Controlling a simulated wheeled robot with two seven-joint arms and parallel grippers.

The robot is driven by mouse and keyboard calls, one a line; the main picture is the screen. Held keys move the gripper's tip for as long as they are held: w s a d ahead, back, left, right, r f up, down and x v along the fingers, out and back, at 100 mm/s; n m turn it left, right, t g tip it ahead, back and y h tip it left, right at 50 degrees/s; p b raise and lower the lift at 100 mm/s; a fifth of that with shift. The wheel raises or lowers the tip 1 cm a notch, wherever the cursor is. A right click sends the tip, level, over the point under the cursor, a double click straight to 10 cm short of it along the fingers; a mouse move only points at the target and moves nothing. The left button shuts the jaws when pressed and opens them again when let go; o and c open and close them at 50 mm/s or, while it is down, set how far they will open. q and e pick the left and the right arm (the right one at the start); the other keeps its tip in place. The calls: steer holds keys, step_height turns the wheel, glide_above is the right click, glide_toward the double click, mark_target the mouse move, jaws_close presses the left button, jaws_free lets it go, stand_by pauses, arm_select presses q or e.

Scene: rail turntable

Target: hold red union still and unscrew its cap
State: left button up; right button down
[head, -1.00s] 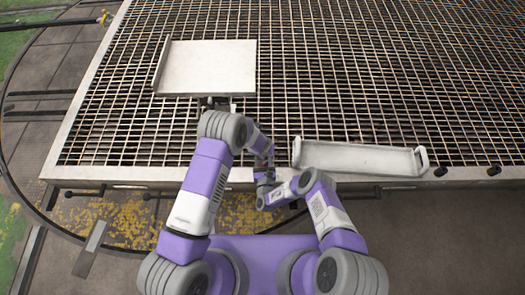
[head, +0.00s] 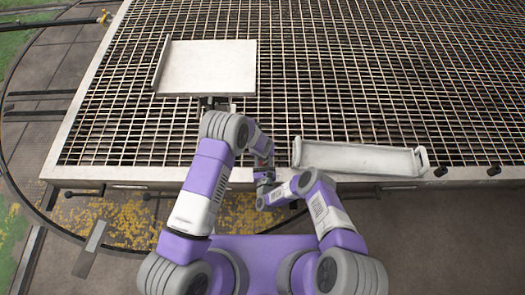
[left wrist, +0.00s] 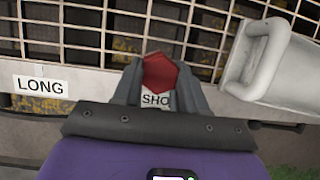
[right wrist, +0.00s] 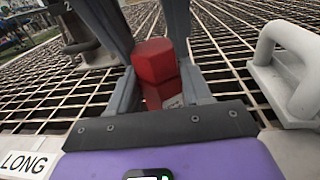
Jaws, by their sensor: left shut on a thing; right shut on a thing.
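The red union shows in the left wrist view (left wrist: 162,72) as a red hexagonal shape between the fingers of my left gripper (left wrist: 158,82), which is shut on it. In the right wrist view the union (right wrist: 154,64) stands slightly tilted, with a hexagonal upper part and another red section below. My right gripper (right wrist: 158,85) is shut around the lower section. Two grey finger-like shapes come down from the top beside the upper part. Both wrists meet close together at the grating's front edge in the head view, where the union is hidden.
A white tray with handles (head: 358,158) lies right of the grippers on the grating. A flat pale tray (head: 208,68) sits at the back left. A "LONG" label (left wrist: 40,85) and a partly covered "SHO" label (left wrist: 155,101) are on the front edge. The grating behind is mostly clear.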

arm_select(q)
steer(key=n+y, duration=0.1)
steer(key=n, duration=0.1)
steer(key=n+y, duration=0.1)
steer(key=n, duration=0.2)
steer(key=shift+d+y, duration=0.2)
steer(key=shift+y, duration=0.1)
steer(key=shift+n, duration=0.4)
steer(key=n+g+y, duration=0.1)
steer(key=n, duration=0.1)
steer(key=shift+w+d+n, duration=0.1)
steer(key=shift+d+n, duration=0.05)
steer(key=shift+n, duration=0.15)
steer(key=n+g+y, duration=0.1)
steer(key=n, duration=0.2)
steer(key=n+g, duration=0.1)
steer(key=n, duration=0.2)
steer(key=n+g+y, duration=0.1)
steer(key=n, duration=0.2)
steer(key=shift+w+g, duration=0.2)
steer(key=shift+g, duration=0.1)
steer(key=o, duration=1.3)
steer(key=shift+c, duration=0.2)
steer(key=shift+o, duration=0.4)
